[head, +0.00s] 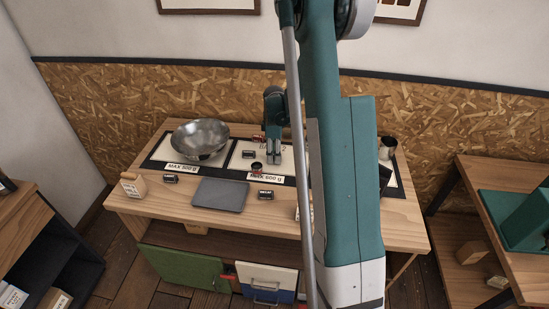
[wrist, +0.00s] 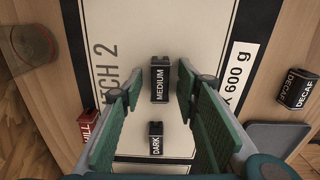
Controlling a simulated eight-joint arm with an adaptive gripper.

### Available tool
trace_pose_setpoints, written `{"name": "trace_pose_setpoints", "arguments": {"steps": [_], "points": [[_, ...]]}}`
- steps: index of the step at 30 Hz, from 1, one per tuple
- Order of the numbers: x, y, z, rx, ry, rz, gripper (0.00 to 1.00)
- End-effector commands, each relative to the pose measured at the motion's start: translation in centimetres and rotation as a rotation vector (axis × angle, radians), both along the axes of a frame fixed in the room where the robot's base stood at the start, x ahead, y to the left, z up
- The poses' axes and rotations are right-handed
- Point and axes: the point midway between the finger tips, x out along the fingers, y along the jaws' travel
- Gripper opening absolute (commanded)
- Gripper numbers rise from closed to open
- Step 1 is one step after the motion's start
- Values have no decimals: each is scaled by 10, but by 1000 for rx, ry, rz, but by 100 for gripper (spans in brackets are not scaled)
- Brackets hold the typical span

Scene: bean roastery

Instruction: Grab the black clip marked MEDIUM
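The black clip marked MEDIUM (wrist: 160,84) lies on the white sheet in the wrist view, its label reading upward. My gripper (wrist: 158,88) is open, with one finger on each side of the clip and visible gaps to both. I cannot tell how far above the clip it is. In the head view my gripper (head: 273,160) points down over the white BATCH 2 sheet, and I cannot make out the MEDIUM clip there. A similar black clip marked DARK (wrist: 155,138) lies below MEDIUM in the wrist view; it also shows in the head view (head: 248,154).
A black DECAF clip (wrist: 297,92) lies right of the sheet. A red clip (wrist: 88,128) is near the left finger. A metal cup (wrist: 35,48) stands upper left.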

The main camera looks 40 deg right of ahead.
Motion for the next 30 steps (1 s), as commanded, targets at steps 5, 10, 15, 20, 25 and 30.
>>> {"name": "trace_pose_setpoints", "arguments": {"steps": [5, 10, 15, 20, 25, 30], "points": [[0, 0, 0, 0, 0, 0, 15], [0, 0, 0, 0, 0, 0, 8], [0, 0, 0, 0, 0, 0, 7], [0, 0, 2, 0, 0, 0, 7], [0, 0, 12, 0, 0, 0, 7], [0, 0, 32, 0, 0, 0, 7]]}}
